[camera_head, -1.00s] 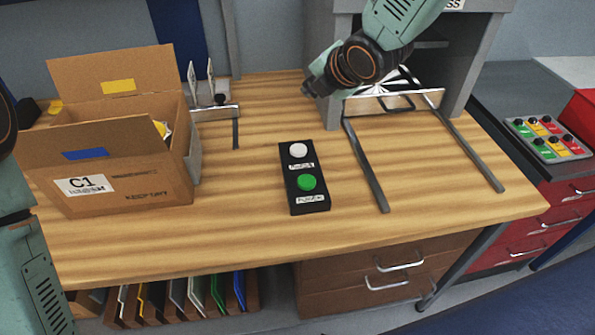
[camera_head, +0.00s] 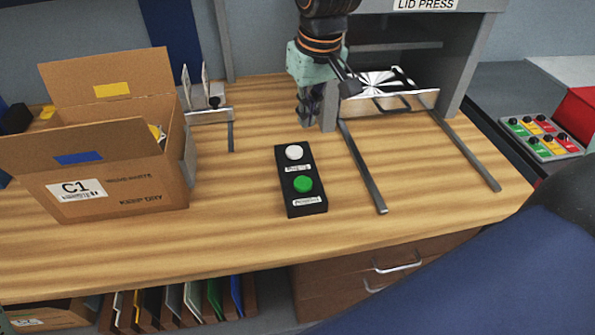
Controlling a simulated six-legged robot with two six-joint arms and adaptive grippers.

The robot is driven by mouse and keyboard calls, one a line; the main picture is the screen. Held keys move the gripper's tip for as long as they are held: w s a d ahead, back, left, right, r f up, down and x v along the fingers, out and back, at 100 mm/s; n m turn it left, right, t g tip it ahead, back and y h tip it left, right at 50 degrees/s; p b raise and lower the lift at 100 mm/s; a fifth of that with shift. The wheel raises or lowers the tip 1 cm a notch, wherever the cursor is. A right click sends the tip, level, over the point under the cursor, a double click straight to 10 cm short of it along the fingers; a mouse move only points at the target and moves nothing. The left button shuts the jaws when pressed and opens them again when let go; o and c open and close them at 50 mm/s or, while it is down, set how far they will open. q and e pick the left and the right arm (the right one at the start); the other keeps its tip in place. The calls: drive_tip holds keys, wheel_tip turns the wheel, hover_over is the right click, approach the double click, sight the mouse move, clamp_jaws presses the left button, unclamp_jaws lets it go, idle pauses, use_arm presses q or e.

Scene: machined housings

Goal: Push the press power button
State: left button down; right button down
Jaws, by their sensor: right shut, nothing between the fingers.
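A black button box (camera_head: 306,207) lies on the wooden table in the middle of the head view. It has a white button (camera_head: 294,152) at its far end and a green button (camera_head: 303,184) at its near end, each with a small label too blurred to read surely. My right gripper (camera_head: 306,122) points down just beyond the far end of the box. It is shut and empty, apart from both buttons. The lid press (camera_head: 484,38) stands behind at the right. My left gripper is not in view.
An open cardboard box (camera_head: 130,192) marked C1 stands on the left of the table (camera_head: 230,235). Two metal rails (camera_head: 365,175) run forward from the press. A panel of coloured buttons (camera_head: 542,137) sits at the far right. The table in front of the button box is clear.

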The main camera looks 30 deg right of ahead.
sight(304, 182)
drive_tip(key=s+m, duration=0.1)
drive_tip(key=m, duration=0.1)
drive_tip(key=s+m+g, duration=0.1)
drive_tip(key=shift+a+f+m, duration=0.1)
drive_tip(key=shift+m, duration=0.3)
drive_tip(key=shift+s+f, duration=0.1)
drive_tip(key=f, duration=0.4)
drive_tip(key=f+b, duration=0.1)
drive_tip(key=f, duration=0.4)
drive_tip(key=w+f, duration=0.1)
drive_tip(key=f, duration=0.3)
drive_tip(key=shift+a+f+b, duration=0.3)
drive_tip(key=shift+f, duration=0.1)
drive_tip(key=shift+f, duration=0.1)
